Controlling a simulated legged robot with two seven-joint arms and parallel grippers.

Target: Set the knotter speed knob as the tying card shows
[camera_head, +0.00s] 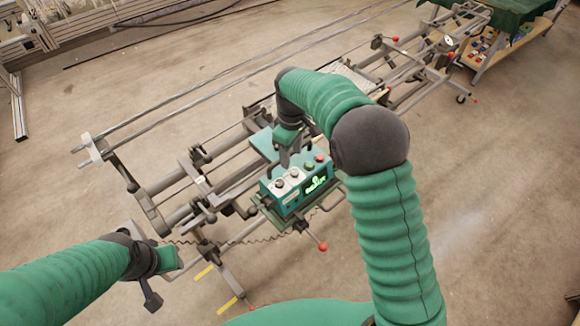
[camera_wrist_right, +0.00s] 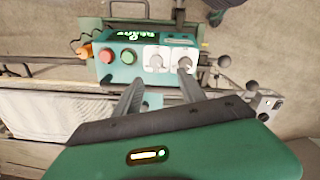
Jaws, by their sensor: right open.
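The knotter's teal control box (camera_head: 294,196) has a pale panel with two dial knobs, a green button and a red button. The wrist view shows one knob (camera_wrist_right: 155,56) next to the green button (camera_wrist_right: 128,56) and another knob (camera_wrist_right: 184,63) at the far right. I cannot tell which is the speed knob or read the settings. My right gripper (camera_wrist_right: 160,76) is open and empty; its right fingertip overlaps the right knob in view, contact unclear. In the head view my right gripper (camera_head: 289,158) is just behind the box. I cannot make out the tying card. My left gripper (camera_head: 160,278) is low at left, away from the box.
The box sits on a long grey machine frame (camera_head: 178,213) with rails and red-tipped levers (camera_head: 323,247). A lit green display (camera_head: 316,184) is on the box's front. A cart (camera_head: 484,62) with small items stands at top right. Open floor lies at right.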

